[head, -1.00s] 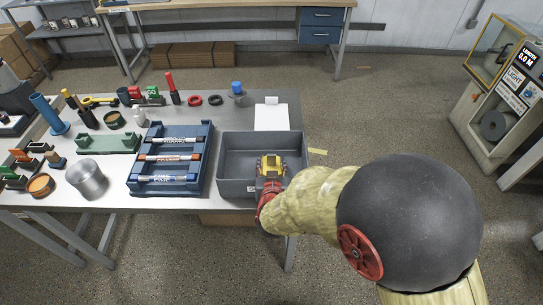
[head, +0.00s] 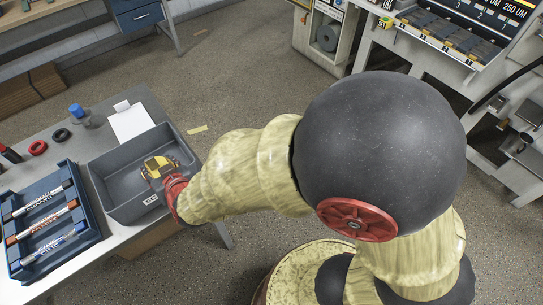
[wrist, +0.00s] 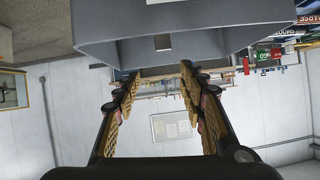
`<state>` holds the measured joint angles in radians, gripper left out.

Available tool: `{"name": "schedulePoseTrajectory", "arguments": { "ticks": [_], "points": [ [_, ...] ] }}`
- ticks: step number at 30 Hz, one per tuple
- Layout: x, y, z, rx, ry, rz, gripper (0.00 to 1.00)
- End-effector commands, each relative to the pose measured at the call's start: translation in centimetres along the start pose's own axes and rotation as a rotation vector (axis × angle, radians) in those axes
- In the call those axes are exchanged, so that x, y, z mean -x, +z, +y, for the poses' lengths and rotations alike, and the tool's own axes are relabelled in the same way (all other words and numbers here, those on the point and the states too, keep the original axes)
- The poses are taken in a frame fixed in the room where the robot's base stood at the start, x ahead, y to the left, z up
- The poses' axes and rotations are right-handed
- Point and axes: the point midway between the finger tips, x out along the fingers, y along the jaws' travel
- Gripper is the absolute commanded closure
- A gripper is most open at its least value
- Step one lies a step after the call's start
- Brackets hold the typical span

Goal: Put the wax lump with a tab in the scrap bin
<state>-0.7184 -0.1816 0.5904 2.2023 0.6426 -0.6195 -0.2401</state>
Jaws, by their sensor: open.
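I cannot make out a wax lump with a tab in either view. A grey open bin (head: 112,181), which looks like the scrap bin, stands at the table's right end with a small label on its front; the label is too small to read. My gripper (head: 158,166) is over the near right part of the bin in the head view. The wrist view shows my gripper (wrist: 158,76) open, with nothing between its fingers and the bin (wrist: 215,30) across the top of the picture. The bin floor that shows looks bare; the arm hides part of it.
A blue tray (head: 16,194) with several markers is left of the bin. The floor right of the table is open, with a machine stand (head: 328,38) farther back.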

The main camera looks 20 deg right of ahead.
Motion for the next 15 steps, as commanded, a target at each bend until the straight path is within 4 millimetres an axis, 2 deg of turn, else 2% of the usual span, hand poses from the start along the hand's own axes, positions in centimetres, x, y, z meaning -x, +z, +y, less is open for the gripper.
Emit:
{"name": "schedulePoseTrajectory", "arguments": {
  "ticks": [1, 5, 7, 11, 15],
  "points": [
    [1.1, -2.3, 1.4, -0.03, -0.014, -0.018, 0.59],
    [4.9, -5.1, 4.5, -0.065, -0.05, -0.116, 0.59],
    [7.6, -6.0, 6.5, -0.072, -0.052, -0.169, 0.59],
    [13.6, -6.5, 10.9, -0.074, -0.018, -0.273, 0.59],
    [20.9, -5.3, 15.7, -0.078, 0.069, -0.389, 0.59]
  ]
}}
